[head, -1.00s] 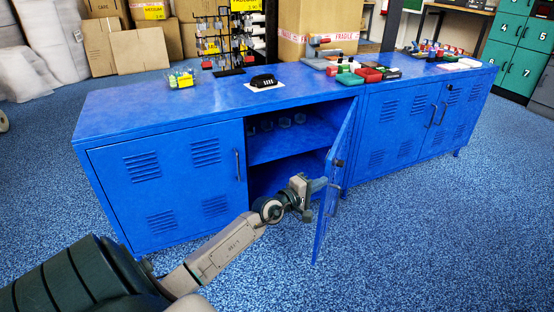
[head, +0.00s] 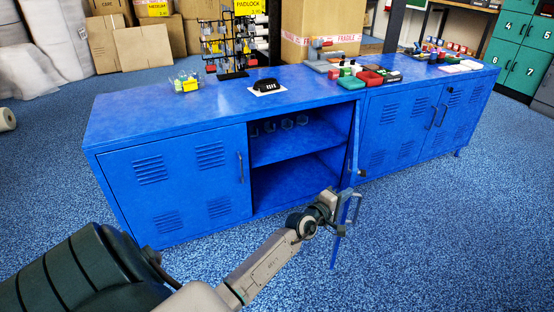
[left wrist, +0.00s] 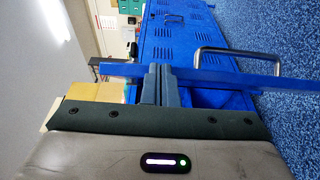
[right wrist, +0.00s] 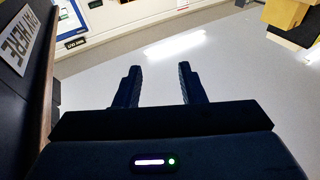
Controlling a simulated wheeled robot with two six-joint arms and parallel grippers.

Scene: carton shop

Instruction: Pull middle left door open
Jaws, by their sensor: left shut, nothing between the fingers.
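The middle left door (head: 355,140) of the blue cabinet stands swung far out and shows almost edge-on in the head view. Its metal handle (head: 355,208) is on the outer face; it also shows in the left wrist view (left wrist: 238,52). My left gripper (head: 342,200) is at the free side of the door, with its fingers shut and empty. In the left wrist view the shut fingers (left wrist: 161,68) are against or very close to the door edge; contact is unclear. The handle is not between them. My right gripper (right wrist: 158,75) is open and empty, away from the cabinet.
The open compartment (head: 290,180) has a shelf with several clear glass-like items. The left door (head: 175,180) and the right-hand doors (head: 415,118) are shut. A black device (head: 267,86) and red trays lie on top. The blue floor in front is clear.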

